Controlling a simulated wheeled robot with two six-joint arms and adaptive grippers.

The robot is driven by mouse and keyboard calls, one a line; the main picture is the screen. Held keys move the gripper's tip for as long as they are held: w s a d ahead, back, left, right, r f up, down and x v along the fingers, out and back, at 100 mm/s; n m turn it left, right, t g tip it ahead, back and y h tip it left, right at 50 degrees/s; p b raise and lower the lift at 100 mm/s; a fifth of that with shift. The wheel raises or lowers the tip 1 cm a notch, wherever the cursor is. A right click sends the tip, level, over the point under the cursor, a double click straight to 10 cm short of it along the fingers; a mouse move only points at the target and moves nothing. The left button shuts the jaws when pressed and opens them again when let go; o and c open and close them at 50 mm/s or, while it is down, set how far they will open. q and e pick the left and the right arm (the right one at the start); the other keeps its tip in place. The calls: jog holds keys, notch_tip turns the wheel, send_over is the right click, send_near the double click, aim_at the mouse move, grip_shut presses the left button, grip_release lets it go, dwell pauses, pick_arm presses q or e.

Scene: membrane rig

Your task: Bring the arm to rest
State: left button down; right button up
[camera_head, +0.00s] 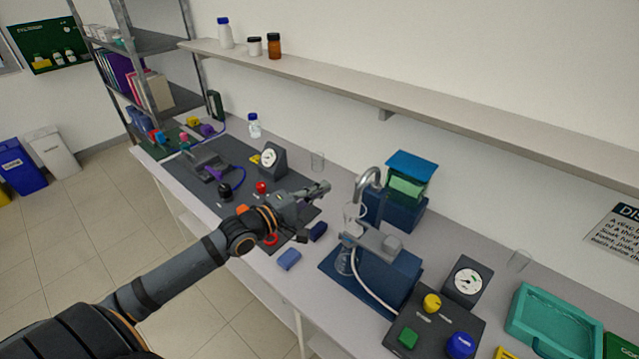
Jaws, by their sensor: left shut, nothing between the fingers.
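My left arm comes in from the lower left and reaches over the bench. My left gripper (318,190) is shut and empty, held above the dark mat beside the blue membrane rig (374,285). The gripper's fingers point right, toward the rig's curved metal spout (367,178), and look apart from it. The arm hides part of the dark mat (240,158) and of a red ring (271,239) on it. My right gripper is not in view.
A blue block (289,259) lies near the bench's front edge. A control box (425,325), another gauge (466,280) and a teal tray (555,322) are at the right. A shelf (420,105) runs above.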

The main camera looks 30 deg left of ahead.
pick_arm(q)
jog(key=s+d+f+m+g+y, duration=0.2)
jog(key=s+f+m+g, duration=0.1)
jog(key=s+f+m, duration=0.3)
jog(key=s+d+f+m+g+y, duration=0.2)
jog(key=s+f+m+g, duration=0.15)
jog(key=f, duration=0.55)
jog(key=s+a+f+m+g+y, duration=0.2)
jog(key=s+f+m+g, duration=0.1)
jog(key=s, duration=0.4)
jog(key=s+a+f+m+g+y, duration=0.1)
jog(key=s+f+m+g+y, duration=0.2)
jog(key=s, duration=0.4)
jog(key=s+a+f+g+h+b, duration=0.2)
jog(key=f+b, duration=0.6)
jog(key=f, duration=2.8)
jog(key=s+a+f+n+b, duration=0.1)
jog(key=s+f+b, duration=0.4)
jog(key=s+f, duration=1.3)
jog(key=shift+s+a+f+g+y, duration=0.25)
jog(key=shift+a+f+g+y, duration=0.1)
jog(key=shift+a+y, duration=0.05)
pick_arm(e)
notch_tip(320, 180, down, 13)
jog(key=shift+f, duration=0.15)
